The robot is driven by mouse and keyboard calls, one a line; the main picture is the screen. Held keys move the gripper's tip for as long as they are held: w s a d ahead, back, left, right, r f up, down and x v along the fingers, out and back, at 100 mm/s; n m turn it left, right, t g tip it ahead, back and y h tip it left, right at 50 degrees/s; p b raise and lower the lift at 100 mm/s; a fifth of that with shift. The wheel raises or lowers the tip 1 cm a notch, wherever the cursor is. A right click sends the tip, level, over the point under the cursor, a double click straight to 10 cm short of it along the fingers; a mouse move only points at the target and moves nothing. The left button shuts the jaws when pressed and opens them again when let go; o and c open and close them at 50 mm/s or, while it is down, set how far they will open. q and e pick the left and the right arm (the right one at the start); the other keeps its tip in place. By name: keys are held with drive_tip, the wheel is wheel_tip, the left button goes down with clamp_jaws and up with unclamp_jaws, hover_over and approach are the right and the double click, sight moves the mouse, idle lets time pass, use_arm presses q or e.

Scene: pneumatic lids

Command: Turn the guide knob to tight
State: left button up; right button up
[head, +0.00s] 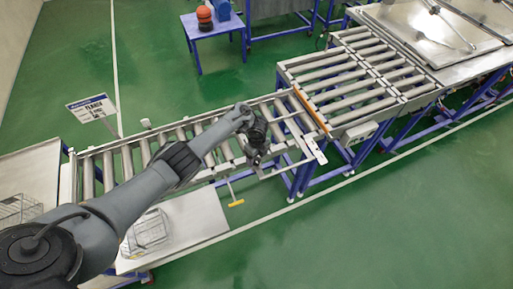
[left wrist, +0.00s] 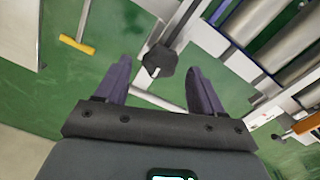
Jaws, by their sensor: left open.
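The guide knob (left wrist: 159,61) is a black, many-sided knob with a light centre, at the upper middle of the left wrist view. It sits on a pale metal rail of the roller conveyor. My left gripper (left wrist: 158,68) is open, with one dark finger on each side of the knob. Gaps show between the knob and both fingers, so it is not gripped. In the head view my left gripper (head: 257,154) is over the near side rail of the conveyor (head: 133,163), and I cannot make out the knob there. My right gripper is not in view.
A yellow-handled T-bar (head: 236,203) hangs below the near rail. A wire basket (head: 148,232) stands on a pale table (head: 205,215). A sign (head: 91,108) stands behind the conveyor. A wider roller section (head: 350,75) lies to the right. Green floor in front is clear.

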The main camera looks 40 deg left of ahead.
sight(257, 160)
use_arm(q)
wheel_tip(257, 160, up, 9)
drive_tip(key=p, duration=0.2)
drive_tip(key=shift+w+r, duration=0.15)
idle(0.4)
